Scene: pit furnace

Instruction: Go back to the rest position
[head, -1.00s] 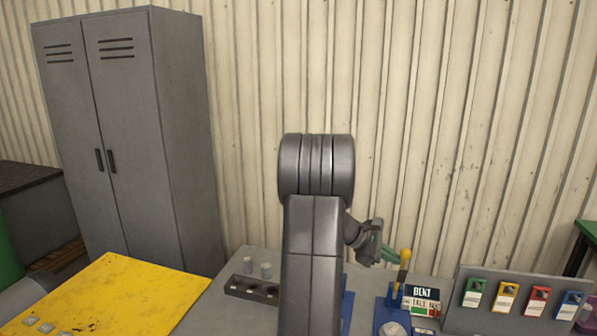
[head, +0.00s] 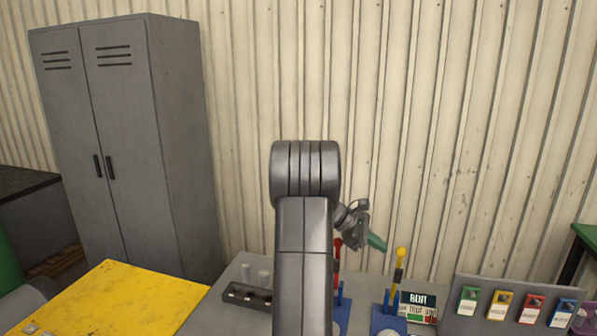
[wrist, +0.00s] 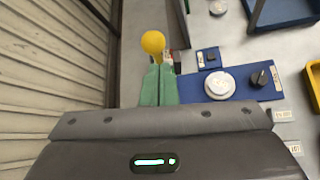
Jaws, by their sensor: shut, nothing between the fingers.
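My gripper (head: 377,242) is at the upper right of my arm in the head view, its green fingers pointing right and down. The fingers are shut with nothing between them. In the wrist view the green fingers (wrist: 158,84) lie side by side, and a yellow lever knob (wrist: 153,43) shows just beyond their tips. In the head view the yellow-topped lever (head: 400,255) stands on a blue base to the right of the gripper, apart from it.
A red lever (head: 337,262) stands close to my arm. A grey panel with coloured tags (head: 515,302), a sign (head: 417,306) and a small rack (head: 247,296) are on the bench. A yellow table top (head: 105,300) and a grey locker (head: 125,150) are at left. A corrugated wall is behind.

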